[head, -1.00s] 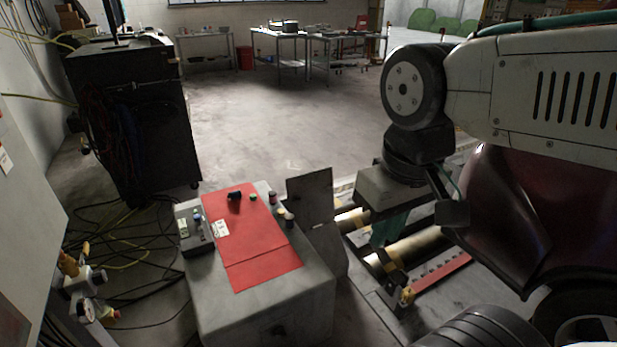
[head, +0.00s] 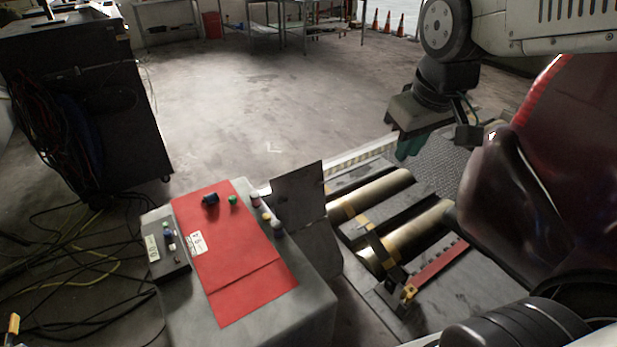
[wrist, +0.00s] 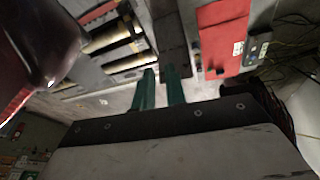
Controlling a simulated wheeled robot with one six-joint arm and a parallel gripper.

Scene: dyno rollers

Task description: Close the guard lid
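The guard lid appears to be the grey metal plate (head: 300,194) standing upright, tilted open, along the right edge of the red-topped grey cabinet (head: 318,300). In the wrist view a dark grey panel (wrist: 172,28) between the rollers and the red top seems to be the same plate. My gripper (head: 410,148) hangs right of the plate and appears higher, not touching it. Its green fingers (wrist: 161,88) are apart with nothing between them in the wrist view.
Metal rollers (head: 408,240) lie in the floor right of the plate. A dark red car (head: 550,170) stands at right.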

